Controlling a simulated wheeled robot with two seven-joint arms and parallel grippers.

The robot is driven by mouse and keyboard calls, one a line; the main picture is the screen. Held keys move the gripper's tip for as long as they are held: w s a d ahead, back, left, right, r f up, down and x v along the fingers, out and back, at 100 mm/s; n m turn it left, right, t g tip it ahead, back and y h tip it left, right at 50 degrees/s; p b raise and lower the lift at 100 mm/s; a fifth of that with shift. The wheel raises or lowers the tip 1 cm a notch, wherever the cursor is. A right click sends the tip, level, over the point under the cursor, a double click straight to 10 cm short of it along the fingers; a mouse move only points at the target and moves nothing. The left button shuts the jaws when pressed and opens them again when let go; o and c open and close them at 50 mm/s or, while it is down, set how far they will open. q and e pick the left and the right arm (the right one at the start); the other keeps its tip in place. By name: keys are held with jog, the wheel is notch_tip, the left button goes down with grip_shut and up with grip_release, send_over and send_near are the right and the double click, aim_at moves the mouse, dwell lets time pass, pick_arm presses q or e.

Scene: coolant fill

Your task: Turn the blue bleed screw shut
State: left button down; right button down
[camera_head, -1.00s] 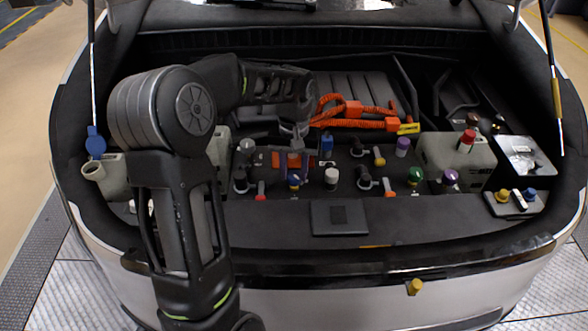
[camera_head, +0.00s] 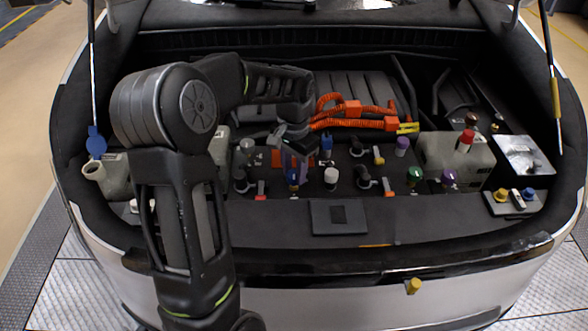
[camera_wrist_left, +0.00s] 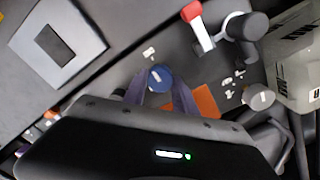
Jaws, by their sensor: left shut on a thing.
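The blue bleed screw (camera_head: 293,182) stands in the front row of fittings on the dark panel, partly covered by my gripper in the head view. In the left wrist view its round blue head (camera_wrist_left: 159,77) has a small pale mark and sits between my fingertips. My left gripper (camera_head: 293,170) reaches down from above and is shut on the screw head. Its purple-grey fingers (camera_wrist_left: 159,92) show on either side of the head. The screw's lower part is hidden. My right gripper is in neither view.
A black valve with a red lever (camera_wrist_left: 198,30) stands close by, as does a grey-white knob (camera_wrist_left: 258,97). A white-capped fitting (camera_head: 331,177) is just right of the screw. Orange hoses (camera_head: 340,112) lie behind. A flat dark plate (camera_head: 338,230) lies in front.

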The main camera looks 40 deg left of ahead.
aim_at(294, 173)
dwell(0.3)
pick_arm(q)
jog(key=c, duration=1)
grip_release()
jog(key=shift+r, duration=0.15)
notch_tip(294, 173, up, 8)
jog(key=shift+f, duration=0.2)
